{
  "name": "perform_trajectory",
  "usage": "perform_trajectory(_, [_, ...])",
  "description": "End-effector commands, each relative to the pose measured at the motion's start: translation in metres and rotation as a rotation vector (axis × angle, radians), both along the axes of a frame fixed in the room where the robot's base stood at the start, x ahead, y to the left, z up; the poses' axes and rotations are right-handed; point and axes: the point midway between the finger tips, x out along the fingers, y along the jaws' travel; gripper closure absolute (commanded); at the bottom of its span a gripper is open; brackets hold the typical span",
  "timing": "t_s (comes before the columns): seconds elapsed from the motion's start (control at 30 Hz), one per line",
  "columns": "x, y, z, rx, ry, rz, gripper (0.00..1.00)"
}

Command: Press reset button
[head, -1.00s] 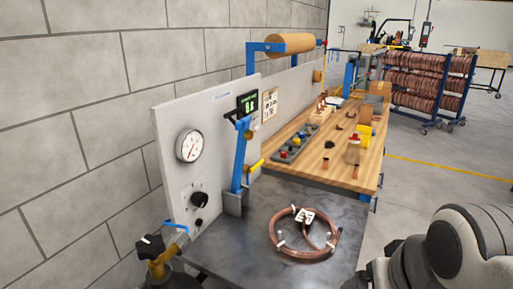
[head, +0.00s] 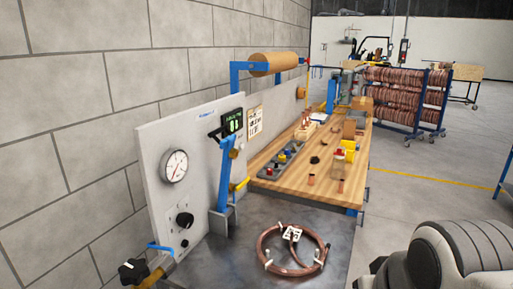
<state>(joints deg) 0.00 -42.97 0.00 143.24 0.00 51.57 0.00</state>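A grey upright panel (head: 151,139) stands along the wall. It carries a round white gauge (head: 174,166), a black knob (head: 184,220) and a small dark button (head: 184,242) below the knob. A digital display with green figures (head: 233,124) is mounted near the panel's far end. A grey strip with coloured knobs or buttons (head: 281,164), among them red, blue and yellow, lies on the wooden bench. I cannot read which one is labelled reset. My arm shows at the lower right, well apart from the panel; its gripper fingers are not visible.
A copper tube coil (head: 268,256) lies on the dark worktop (head: 232,265) before the panel. A blue lever (head: 225,171) stands beside the panel. A black valve knob (head: 133,271) is at lower left. Small parts cover the wooden bench (head: 345,194). Floor right of the bench is open.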

Motion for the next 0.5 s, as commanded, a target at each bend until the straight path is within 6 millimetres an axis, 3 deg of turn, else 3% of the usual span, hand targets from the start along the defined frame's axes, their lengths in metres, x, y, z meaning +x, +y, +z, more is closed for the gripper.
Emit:
perform_trajectory(0.03, [0.0,0.0,0.0,0.0,0.0,0.0,0.61])
perform_trajectory(0.27, [0.0,0.0,0.0,0.0,0.0,0.0,1.0])
perform_trajectory(0.5, [0.0,0.0,0.0,0.0,0.0,0.0,1.0])
